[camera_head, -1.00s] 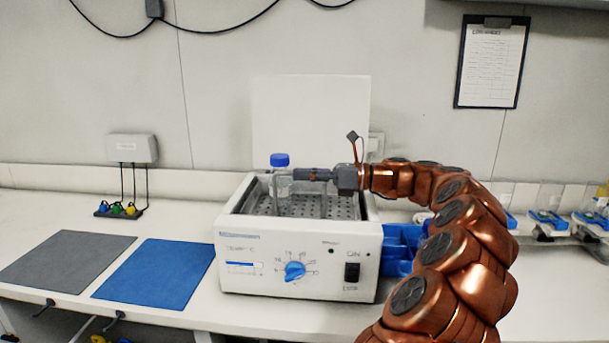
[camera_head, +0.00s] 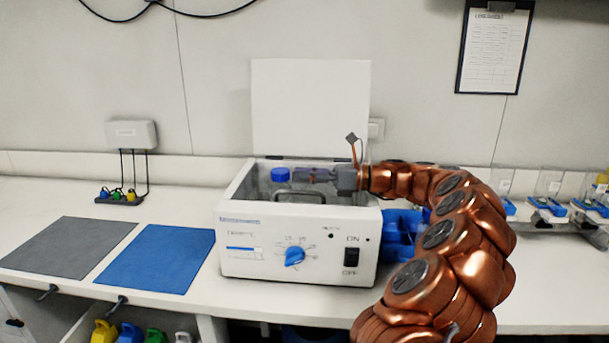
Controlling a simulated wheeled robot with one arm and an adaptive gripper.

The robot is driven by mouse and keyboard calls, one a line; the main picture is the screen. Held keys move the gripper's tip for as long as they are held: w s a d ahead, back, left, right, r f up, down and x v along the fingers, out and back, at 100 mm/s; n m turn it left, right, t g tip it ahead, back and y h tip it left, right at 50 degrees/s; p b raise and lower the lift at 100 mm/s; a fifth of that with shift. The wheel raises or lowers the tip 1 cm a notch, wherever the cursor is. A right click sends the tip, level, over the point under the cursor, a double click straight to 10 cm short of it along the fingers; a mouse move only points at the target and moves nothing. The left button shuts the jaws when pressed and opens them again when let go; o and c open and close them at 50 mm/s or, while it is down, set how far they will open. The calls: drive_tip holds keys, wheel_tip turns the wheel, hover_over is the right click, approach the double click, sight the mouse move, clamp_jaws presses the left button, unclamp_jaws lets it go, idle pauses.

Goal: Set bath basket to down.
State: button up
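The white water bath (camera_head: 300,240) stands on the bench with its white lid (camera_head: 310,108) raised behind it. A blue-capped bottle (camera_head: 280,174) is inside at the left; only its cap and upper part show clearly. A dark bar like a basket handle (camera_head: 312,193) shows just behind the front rim. The basket's perforated floor does not show; the front wall hides the lower inside. My gripper (camera_head: 300,175) reaches in from the right, level with the bottle cap and above the bar. Its fingertips are beside the cap, and whether they hold anything is unclear.
A blue rack (camera_head: 402,234) stands right of the bath, behind my arm. A blue mat (camera_head: 158,261) and a grey mat (camera_head: 68,247) lie flat to the left. Several trays with blue parts (camera_head: 550,205) stand at the far right.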

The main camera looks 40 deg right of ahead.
idle(0.3)
drive_tip(key=v, duration=1.2)
idle(0.3)
